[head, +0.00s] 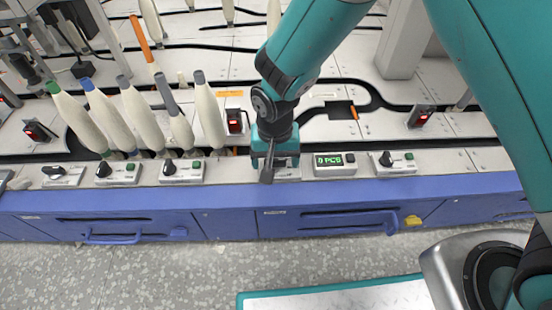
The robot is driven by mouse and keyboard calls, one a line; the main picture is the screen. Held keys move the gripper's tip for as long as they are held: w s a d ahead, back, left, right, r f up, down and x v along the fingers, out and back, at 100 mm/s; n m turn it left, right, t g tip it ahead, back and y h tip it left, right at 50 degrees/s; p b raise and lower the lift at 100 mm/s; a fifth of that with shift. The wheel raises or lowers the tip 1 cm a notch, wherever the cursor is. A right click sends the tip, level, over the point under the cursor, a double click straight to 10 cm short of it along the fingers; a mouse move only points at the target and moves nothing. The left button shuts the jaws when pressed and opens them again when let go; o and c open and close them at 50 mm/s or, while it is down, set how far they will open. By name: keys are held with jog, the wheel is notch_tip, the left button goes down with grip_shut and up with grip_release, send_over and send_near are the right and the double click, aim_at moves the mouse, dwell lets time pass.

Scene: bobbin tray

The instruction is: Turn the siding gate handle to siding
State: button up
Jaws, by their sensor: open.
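My gripper (270,172) points down over a small light control panel (291,172) on the front ledge, and its jaws are open. My gripper and wrist hide most of this panel, so I cannot see its handle clearly or which way it is turned. I cannot tell whether the fingers touch it. Other panels with black knobs stand along the same ledge: a left one (62,175), two beside it (118,172) (183,171), and one to the right (394,162). Their labels are too small to read, so I cannot tell for certain which is the siding gate handle.
A counter with a green display (334,163) sits just right of my gripper. Several cream bobbins (208,112) with coloured tips stand behind the ledge at the left. Blue drawers (130,228) with handles are below. Dark track grooves and red-lit boxes (234,122) lie behind.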

jog(key=c, duration=0.9)
